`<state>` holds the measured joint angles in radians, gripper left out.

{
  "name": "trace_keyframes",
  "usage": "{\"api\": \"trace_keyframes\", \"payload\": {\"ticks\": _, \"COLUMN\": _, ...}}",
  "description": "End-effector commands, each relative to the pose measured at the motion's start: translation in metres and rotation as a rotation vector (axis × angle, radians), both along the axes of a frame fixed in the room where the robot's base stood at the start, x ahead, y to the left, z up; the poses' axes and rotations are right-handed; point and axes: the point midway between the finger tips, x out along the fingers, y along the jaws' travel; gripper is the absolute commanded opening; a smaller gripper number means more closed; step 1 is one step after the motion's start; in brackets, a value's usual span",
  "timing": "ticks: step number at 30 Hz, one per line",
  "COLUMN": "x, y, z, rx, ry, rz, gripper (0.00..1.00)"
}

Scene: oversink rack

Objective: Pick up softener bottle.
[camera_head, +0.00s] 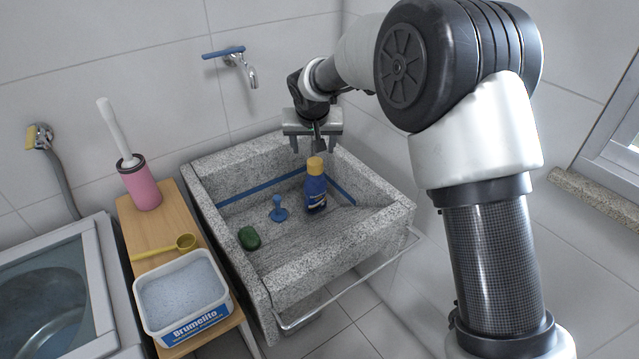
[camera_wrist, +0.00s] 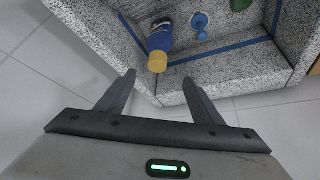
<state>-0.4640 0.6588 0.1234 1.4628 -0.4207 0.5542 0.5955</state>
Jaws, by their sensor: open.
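The softener bottle (camera_head: 315,188) is blue with a yellow cap and stands in the back right part of the granite sink (camera_head: 390,221). In the wrist view the bottle (camera_wrist: 160,40) shows beyond the fingertips, with its yellow cap nearest to me. My gripper (camera_head: 309,146) is above the back of the sink, just above and behind the cap, apart from it. In the wrist view the two fingers of my gripper (camera_wrist: 158,78) are spread wide with nothing between them.
A blue plunger-like item (camera_head: 278,212) and a green object (camera_head: 249,238) are in the sink. A tap (camera_head: 240,62) is on the back wall. A wooden stand (camera_head: 150,232) at left bears a pink brush holder (camera_head: 142,188), yellow scoop (camera_head: 184,242) and powder tub (camera_head: 184,305).

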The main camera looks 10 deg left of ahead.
Motion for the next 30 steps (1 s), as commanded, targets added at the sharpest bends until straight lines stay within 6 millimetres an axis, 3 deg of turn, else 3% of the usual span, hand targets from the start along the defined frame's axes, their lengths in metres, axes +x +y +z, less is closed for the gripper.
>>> {"api": "trace_keyframes", "payload": {"ticks": 12, "x": 0.042, "y": 0.009, "z": -0.078, "rx": -0.003, "ry": 0.004, "rz": -0.001, "gripper": 0.61}}
{"api": "trace_keyframes", "payload": {"ticks": 23, "x": 0.059, "y": 0.013, "z": -0.106, "rx": -0.002, "ry": 0.003, "rz": 0.0, "gripper": 0.61}}
{"api": "trace_keyframes", "payload": {"ticks": 30, "x": 0.08, "y": 0.016, "z": -0.135, "rx": -0.001, "ry": 0.002, "rz": -0.001, "gripper": 0.61}}
